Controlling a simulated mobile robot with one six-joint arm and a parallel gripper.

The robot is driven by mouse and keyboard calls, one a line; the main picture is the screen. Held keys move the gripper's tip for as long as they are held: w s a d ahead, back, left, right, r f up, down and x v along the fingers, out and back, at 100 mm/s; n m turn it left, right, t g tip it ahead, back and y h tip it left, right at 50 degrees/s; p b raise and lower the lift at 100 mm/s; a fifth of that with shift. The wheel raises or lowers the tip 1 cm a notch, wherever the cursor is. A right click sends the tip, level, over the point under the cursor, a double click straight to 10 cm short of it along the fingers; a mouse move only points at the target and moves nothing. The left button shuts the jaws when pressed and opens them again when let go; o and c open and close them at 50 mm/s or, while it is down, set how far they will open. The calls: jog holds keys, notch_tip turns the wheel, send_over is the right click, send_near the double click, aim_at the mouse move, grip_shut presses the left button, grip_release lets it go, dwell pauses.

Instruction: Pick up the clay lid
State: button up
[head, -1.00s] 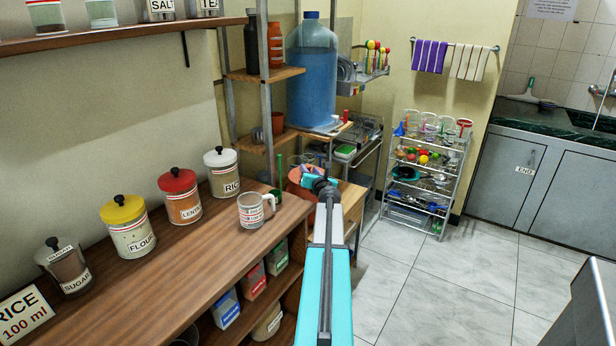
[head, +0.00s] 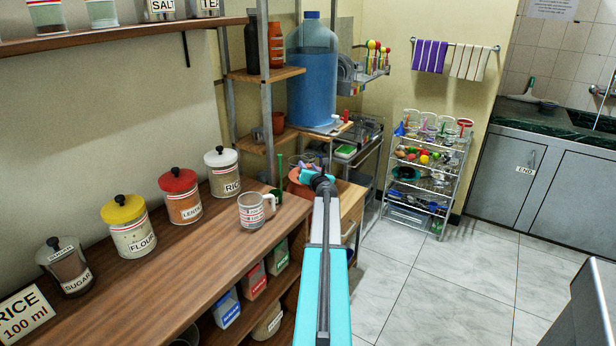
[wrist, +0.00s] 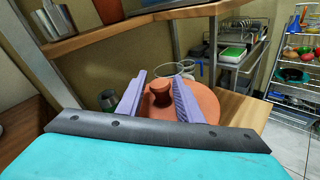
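The clay lid (wrist: 192,103) is a terracotta disc with a round knob (wrist: 160,92) on top, seen in the wrist view. My gripper (wrist: 160,88) is open, with its two purple fingers on either side of the knob. I cannot tell whether the fingers touch the knob. In the head view, my gripper (head: 313,167) is at the clay pot (head: 296,184), whose orange side shows behind the end of my arm. The lid itself is mostly hidden there by my gripper and wrist.
The pot stands on a wooden cabinet (head: 352,200) past the counter's end. A mug (head: 252,212) and a green bottle (head: 278,185) stand nearby on the left. A metal post (head: 267,110) and shelf (head: 264,74) rise behind. A wire rack (head: 425,180) stands to the right.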

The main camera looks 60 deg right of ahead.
aim_at(308, 166)
grip_shut()
jog(key=shift+r, duration=0.2)
notch_tip(308, 166, up, 10)
jog(key=p, duration=0.3)
jog(key=shift+f, duration=0.15)
dwell(0.7)
